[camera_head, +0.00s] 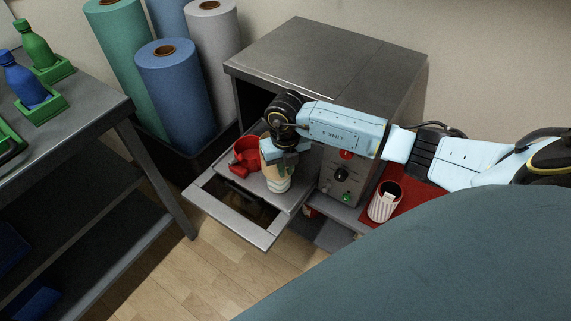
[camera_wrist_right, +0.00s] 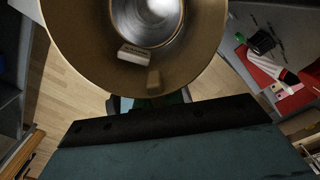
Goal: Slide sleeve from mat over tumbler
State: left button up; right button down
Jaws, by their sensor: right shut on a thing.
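My right gripper (camera_head: 284,156) is shut on a tan, open-ended sleeve (camera_head: 266,146) over the press tray. A pale, banded tumbler (camera_head: 277,184) shows below it, upright. In the right wrist view, the tan sleeve (camera_wrist_right: 75,30) fills the top, and a round silvery metal interior (camera_wrist_right: 150,18) shows inside its ring. How far the sleeve is down around the tumbler I cannot tell. Two small blocks show inside the ring. A red mat (camera_head: 408,192) lies right of the press, with a red-and-white striped cup-like piece (camera_head: 380,208) on it. My left gripper is not in view.
The grey press (camera_head: 330,55) has its front tray (camera_head: 235,225) out, with a red cradle (camera_head: 246,150) left of the tumbler. A control panel (camera_head: 342,180) stands close on the right. Large rolls (camera_head: 165,80) and a shelf table (camera_head: 60,140) with bottles stand left.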

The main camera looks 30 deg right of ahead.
jog(key=shift+f+b, duration=0.65)
jog(key=shift+f, duration=0.4)
jog(key=c, duration=1.4)
grip_release()
notch_tip(320, 180, up, 14)
jog(key=p, duration=0.3)
jog(key=shift+f+p, duration=0.25)
jog(key=shift+p, duration=0.05)
